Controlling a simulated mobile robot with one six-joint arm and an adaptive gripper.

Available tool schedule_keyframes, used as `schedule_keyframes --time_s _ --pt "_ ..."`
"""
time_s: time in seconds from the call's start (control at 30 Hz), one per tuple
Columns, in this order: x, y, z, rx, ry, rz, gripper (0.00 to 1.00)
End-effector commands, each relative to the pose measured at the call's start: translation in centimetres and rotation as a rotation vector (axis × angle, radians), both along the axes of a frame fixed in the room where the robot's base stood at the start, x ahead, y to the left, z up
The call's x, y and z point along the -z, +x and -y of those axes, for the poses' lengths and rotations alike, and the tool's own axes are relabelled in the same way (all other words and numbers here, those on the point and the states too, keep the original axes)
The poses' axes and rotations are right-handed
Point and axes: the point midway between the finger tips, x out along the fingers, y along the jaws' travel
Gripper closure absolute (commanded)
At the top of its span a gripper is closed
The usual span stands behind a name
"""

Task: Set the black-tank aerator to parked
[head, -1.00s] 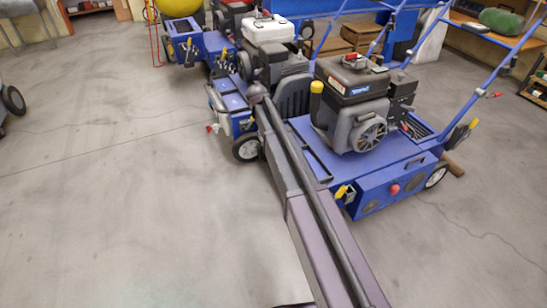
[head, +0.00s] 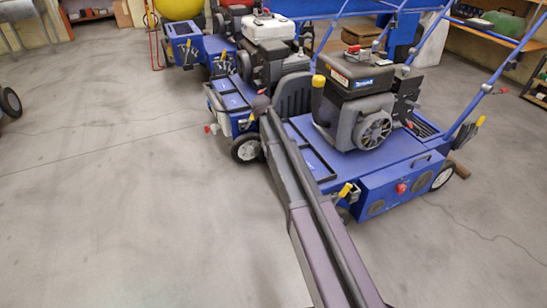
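The black-tank aerator is the nearest machine, with a blue deck (head: 405,170) and a black tank (head: 352,72) on its engine. A yellow-tipped lever (head: 345,190) stands at the deck's near left corner. Another yellow-tipped lever (head: 480,121) is at the right, by the handlebar foot. A thick yellow cap or grip (head: 318,81) is on the engine's left side. A red knob (head: 401,188) is on the near side panel. My arm rises from the bottom edge past the deck's left side to a dark round joint. My gripper is not seen.
A white-tank aerator (head: 269,28) stands close behind to the left, and a red-tank one (head: 236,7) beyond it. Blue handlebars (head: 500,70) slant up at the right. A wooden block (head: 460,169) lies by the right wheel. Floor at left and front right is clear.

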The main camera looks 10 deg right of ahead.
Motion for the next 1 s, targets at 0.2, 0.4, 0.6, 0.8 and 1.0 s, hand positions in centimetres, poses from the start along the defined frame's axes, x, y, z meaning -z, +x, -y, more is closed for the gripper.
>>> schedule_keyframes --time_s 0.2,0.4,0.6,0.8,1.0 --pt "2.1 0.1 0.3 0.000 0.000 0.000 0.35" --pt "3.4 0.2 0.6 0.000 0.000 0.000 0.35" --pt "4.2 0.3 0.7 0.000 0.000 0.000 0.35" --pt "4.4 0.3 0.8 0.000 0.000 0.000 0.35" --pt "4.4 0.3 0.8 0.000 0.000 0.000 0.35"
